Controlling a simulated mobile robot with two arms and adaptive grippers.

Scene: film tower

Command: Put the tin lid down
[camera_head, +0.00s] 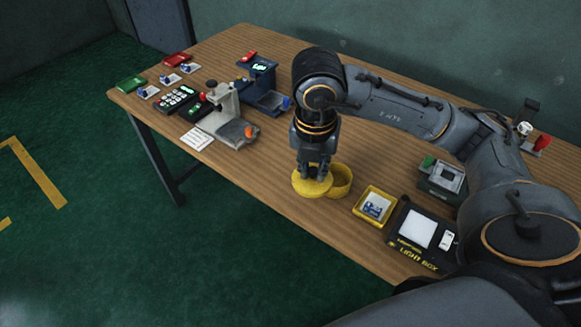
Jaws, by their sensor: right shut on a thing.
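My right gripper (315,172) points straight down at the middle of the wooden table. It is shut on the round yellow tin lid (309,188). The lid is low, close to the table top; I cannot tell whether it touches the wood. The open yellow tin (341,181) stands just right of the lid, partly hidden behind it and the gripper. My left gripper does not show.
A yellow tray (358,210) with a small blue and white item stands right of the tin, with a black light box (420,235) beyond it. A grey device (228,115) stands on the left. The table (262,171) is bare left of the lid.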

